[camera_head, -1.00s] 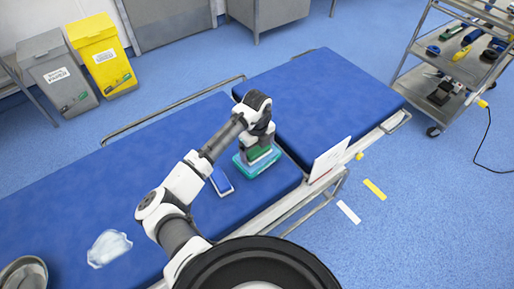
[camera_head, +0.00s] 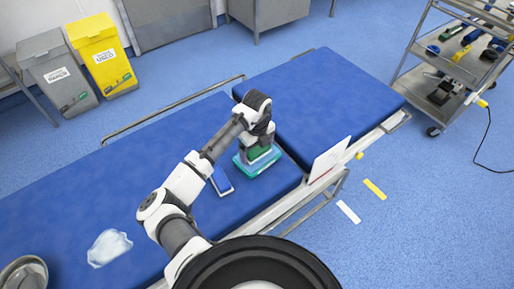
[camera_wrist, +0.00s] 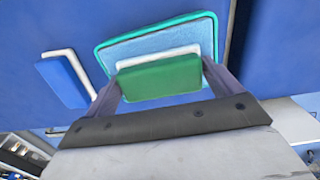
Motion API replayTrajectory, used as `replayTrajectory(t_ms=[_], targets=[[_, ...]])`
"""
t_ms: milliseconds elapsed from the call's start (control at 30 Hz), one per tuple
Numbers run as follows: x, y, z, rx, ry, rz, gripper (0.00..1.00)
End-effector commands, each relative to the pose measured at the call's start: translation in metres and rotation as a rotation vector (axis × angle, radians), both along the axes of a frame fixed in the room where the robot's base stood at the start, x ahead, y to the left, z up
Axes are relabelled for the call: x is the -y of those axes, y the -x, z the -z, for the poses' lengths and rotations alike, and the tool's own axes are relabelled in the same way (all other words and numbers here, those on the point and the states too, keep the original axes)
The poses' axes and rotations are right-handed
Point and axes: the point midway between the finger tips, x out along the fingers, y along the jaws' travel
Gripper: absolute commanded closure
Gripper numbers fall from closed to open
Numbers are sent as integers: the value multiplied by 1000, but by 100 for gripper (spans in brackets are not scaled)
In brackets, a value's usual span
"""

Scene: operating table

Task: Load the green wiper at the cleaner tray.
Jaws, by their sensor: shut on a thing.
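The green wiper (camera_wrist: 160,80) is between the two fingers of my gripper (camera_wrist: 160,82) in the wrist view, and the gripper is shut on it. A white layer shows along the wiper's far edge. The wiper is over the cleaner tray (camera_wrist: 214,40), a shallow light-blue tray with a teal rim. I cannot tell whether the wiper touches the tray floor. In the head view the tray (camera_head: 243,169) lies on the blue operating table, under my gripper (camera_head: 258,152), which largely hides the wiper.
A blue wiper with a white edge (camera_head: 222,181) lies on the table left of the tray. A clear plastic bag (camera_head: 109,248) and a metal bowl (camera_head: 22,276) lie farther left. A white panel (camera_head: 329,160) stands at the table's near edge. The right table section is clear.

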Motion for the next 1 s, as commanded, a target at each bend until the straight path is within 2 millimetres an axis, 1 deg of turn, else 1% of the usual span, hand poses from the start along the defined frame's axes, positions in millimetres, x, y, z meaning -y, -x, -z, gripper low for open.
replayTrajectory(t_ms=[67, 167, 900, 1000], targets=[[0, 0, 0, -1, 0, 0, 28], [0, 0, -4, -1, 0, 0, 28], [0, 0, -65, 1, 1, 0, 28], [0, 0, -70, -1, 1, 0, 28]])
